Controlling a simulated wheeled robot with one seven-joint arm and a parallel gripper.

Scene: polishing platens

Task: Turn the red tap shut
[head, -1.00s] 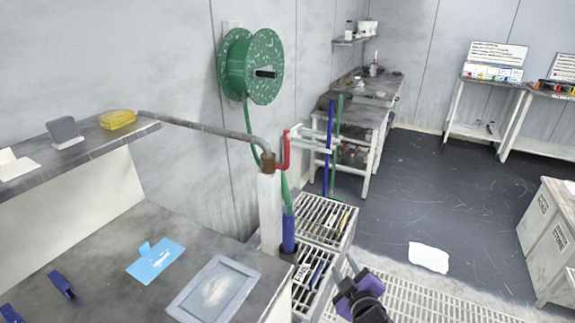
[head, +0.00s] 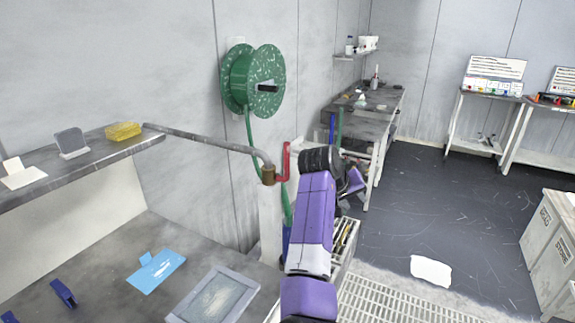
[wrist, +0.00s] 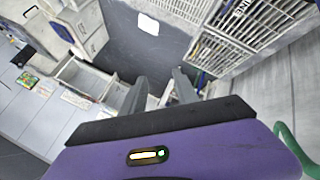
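The red tap handle (head: 285,162) stands upright beside a brass valve body (head: 268,174), where the grey spout pipe (head: 205,139) ends on top of a white post (head: 270,225). My arm is raised just right of the tap in the head view and covers part of the post's surroundings. My gripper's fingers are hard to make out in the head view. In the wrist view my gripper (wrist: 160,84) shows two grey fingers apart with nothing between them. The tap does not show in the wrist view.
A green hose reel (head: 255,82) hangs on the wall, with its hose (head: 254,125) running down behind the tap. A shelf (head: 85,163) carries a yellow sponge (head: 123,131). A bench (head: 100,255) lies at left front. Dark floor (head: 430,200) is open to the right.

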